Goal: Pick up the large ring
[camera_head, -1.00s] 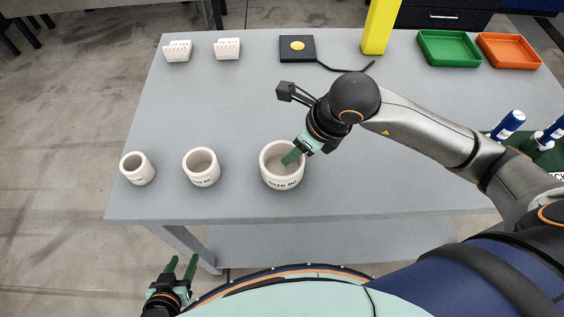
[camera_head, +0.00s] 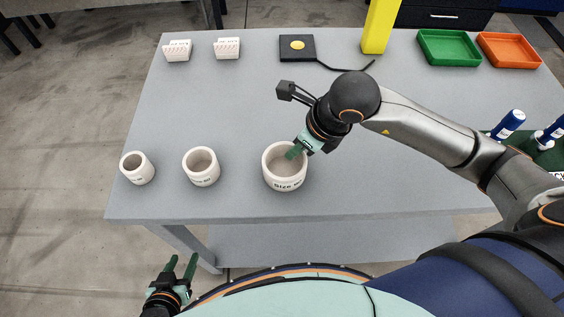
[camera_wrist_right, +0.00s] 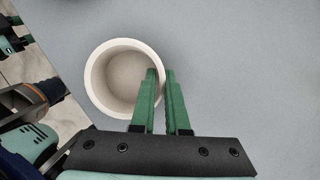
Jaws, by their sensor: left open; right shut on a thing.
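The large ring (camera_head: 285,181), white with dark lettering on its side, is the rightmost and biggest of the three rings on the grey table. My right gripper (camera_head: 295,152) is shut on the ring's wall. In the right wrist view, the fingers of my right gripper (camera_wrist_right: 161,84) straddle the right wall of the large ring (camera_wrist_right: 97,68), one inside and one outside. Whether the ring is clear of the table I cannot tell. My left gripper (camera_head: 182,265) is open and empty, low in front of the table's near edge.
Two smaller white rings, the middle one (camera_head: 201,167) and the small one (camera_head: 137,168), stand to the left. At the back are two white blocks (camera_head: 227,48), a black box (camera_head: 297,57), a yellow post (camera_head: 380,25), a green tray (camera_head: 424,49) and an orange tray (camera_head: 488,51). The table's centre is clear.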

